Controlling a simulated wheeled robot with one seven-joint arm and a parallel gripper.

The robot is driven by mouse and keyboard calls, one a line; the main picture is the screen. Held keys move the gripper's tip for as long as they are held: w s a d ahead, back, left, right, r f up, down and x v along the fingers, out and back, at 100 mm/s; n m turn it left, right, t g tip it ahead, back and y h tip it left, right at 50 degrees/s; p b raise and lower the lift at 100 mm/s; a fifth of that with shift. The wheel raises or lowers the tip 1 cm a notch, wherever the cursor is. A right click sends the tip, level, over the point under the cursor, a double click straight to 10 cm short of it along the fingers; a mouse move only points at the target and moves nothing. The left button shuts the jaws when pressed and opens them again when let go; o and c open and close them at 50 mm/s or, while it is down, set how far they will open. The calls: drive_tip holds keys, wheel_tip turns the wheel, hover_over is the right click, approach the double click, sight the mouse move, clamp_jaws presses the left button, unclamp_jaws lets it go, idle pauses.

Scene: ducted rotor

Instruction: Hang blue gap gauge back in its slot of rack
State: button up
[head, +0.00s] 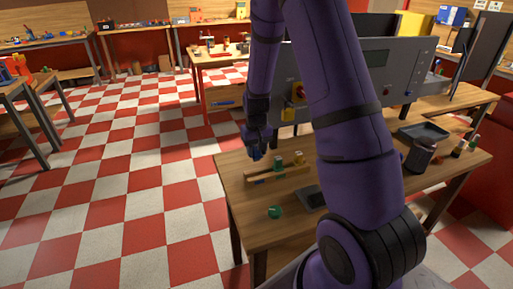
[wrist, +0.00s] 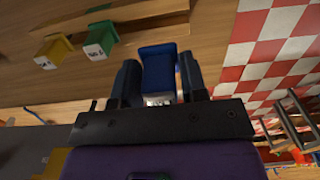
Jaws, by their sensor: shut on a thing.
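My gripper (head: 257,145) is shut on the blue gap gauge (wrist: 158,66), which sits between the two dark fingers in the wrist view. In the head view the gauge shows only as a small blue patch (head: 257,155) below the fingers. The wooden rack (head: 262,178) stands on the near left part of the workbench, and my gripper is above the bench just beyond the rack's left end. A green gauge (wrist: 100,40) and a yellow gauge (wrist: 54,50) hang at the rack, side by side. The blue gauge is apart from them. The empty slot cannot be made out.
The workbench (head: 240,200) also holds a green round thing (head: 275,212), a dark tray (head: 312,197), a dark canister (head: 420,155) and small bottles (head: 465,146). A grey machine (head: 400,75) stands behind. My arm hides the bench's middle. Checkered floor lies open to the left.

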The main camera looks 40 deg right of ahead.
drive_tip(key=shift+f, duration=2.65)
drive_tip(key=shift+f, duration=1.4)
idle(0.7)
drive_tip(key=o, duration=1.1)
drive_tip(key=shift+r, duration=0.1)
